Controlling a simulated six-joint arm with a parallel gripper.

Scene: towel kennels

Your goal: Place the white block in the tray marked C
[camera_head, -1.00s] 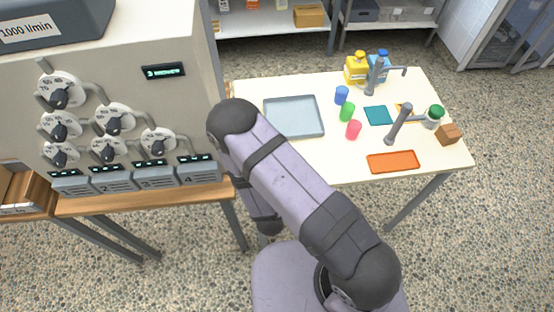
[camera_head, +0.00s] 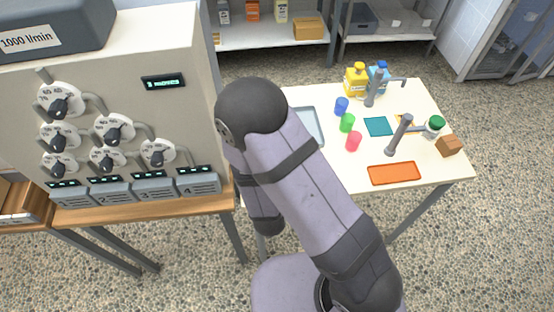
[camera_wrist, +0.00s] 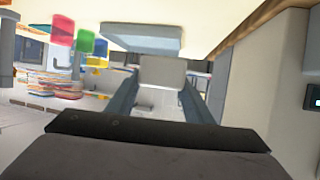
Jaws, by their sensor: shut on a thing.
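My gripper (camera_wrist: 160,90) shows in the wrist view, its two grey fingers shut on the white block (camera_wrist: 163,71). The block sits between the fingertips, above the floor. A pale blue-grey tray (camera_wrist: 140,30) shows beyond the block in the wrist view. In the head view this tray (camera_head: 312,126) lies at the left of the white table, mostly hidden behind my arm. I see no letter C on it. My gripper and the block are hidden in the head view.
Blue (camera_head: 341,106), green (camera_head: 347,122) and red (camera_head: 353,141) cups stand right of the tray. An orange tray (camera_head: 394,173) lies at the table's front. A grey machine with dials (camera_head: 130,60) stands on a wooden bench at left, near my arm.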

